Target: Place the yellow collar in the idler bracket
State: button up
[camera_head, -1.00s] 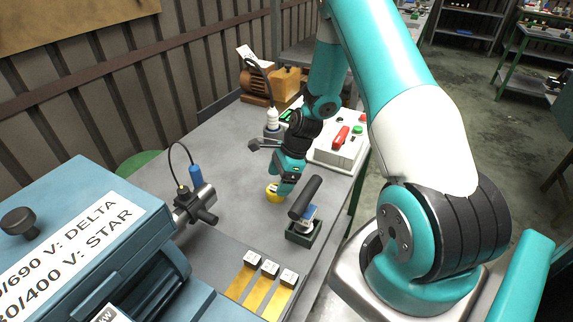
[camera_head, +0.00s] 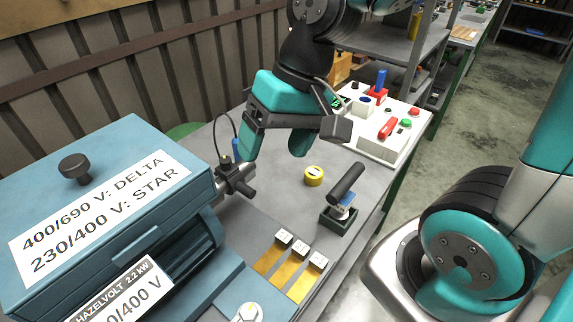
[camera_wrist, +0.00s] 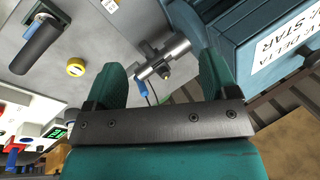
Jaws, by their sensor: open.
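The yellow collar (camera_head: 314,176) is a short round piece with a dark slot-like mark on top. It sits alone on the grey bench and also shows in the wrist view (camera_wrist: 76,68). My gripper (camera_head: 273,150) is open and empty, above the bench and to the left of the collar in the head view. In the wrist view its two green fingers (camera_wrist: 160,62) are wide apart, with the collar outside them to the left. A silver cylindrical fitting with a dark clamp (camera_head: 237,180) is beside the blue motor housing; I cannot tell whether it is the idler bracket.
A black-handled stamp (camera_head: 345,185) stands in a dark green holder just right of the collar. Several white-tagged brass strips (camera_head: 290,265) lie at the front. The blue motor housing (camera_head: 110,190) fills the left; a white control box (camera_head: 395,130) stands behind.

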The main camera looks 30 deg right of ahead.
jog(key=shift+o, duration=0.5)
jog(key=s+a+r+n, duration=0.2)
jog(key=s+n, duration=0.4)
jog(key=shift+s+a+n, duration=0.3)
jog(key=shift+s+a, duration=0.1)
jog(key=m+h+p, duration=0.4)
jog(key=m, duration=1.1)
send_over(314, 172)
notch_tip(314, 172, down, 23)
jog(key=shift+w+d+f, duration=0.1)
jog(key=shift+d+f, duration=0.05)
jog(key=shift+f, duration=0.05)
jog(key=shift+f+p, duration=0.9)
jog(key=shift+f, duration=2.35)
jog(key=shift+c, duration=0.5)
jog(key=c, duration=1.1)
jog(key=shift+c, duration=0.9)
jog(key=shift+r, duration=0.15)
